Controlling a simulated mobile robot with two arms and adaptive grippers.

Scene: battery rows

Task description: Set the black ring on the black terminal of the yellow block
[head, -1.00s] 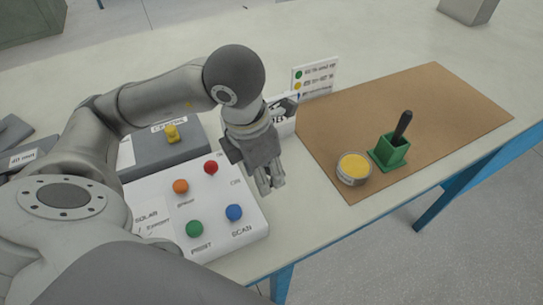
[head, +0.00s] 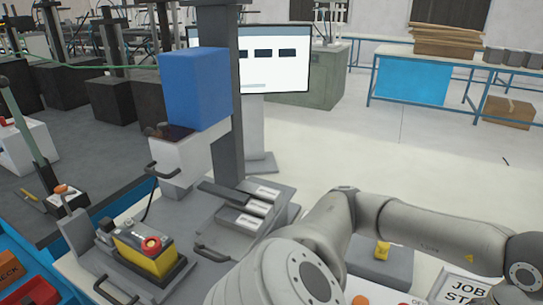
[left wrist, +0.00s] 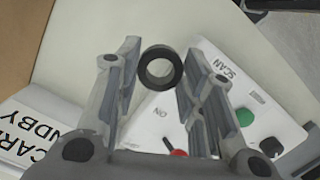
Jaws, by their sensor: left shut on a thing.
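The yellow block (head: 145,252) sits in a dark tray in the lower left of the head view, with a red round piece (head: 151,244) on its top. A dark piece (head: 106,229) is at its far left end; I cannot tell whether this is the black terminal. The black ring (left wrist: 160,68) is between the fingertips of my left gripper (left wrist: 162,62) in the left wrist view, held above the white button panel. My left gripper is outside the head view, where only its arm shows. My right gripper is in neither view.
A grey stand with a blue box (head: 195,88) and white head (head: 180,158) rises behind the yellow block. Metal handles stick up around the tray. A grey box with a yellow knob (head: 382,250) and a JOB sign (head: 468,291) are to the right.

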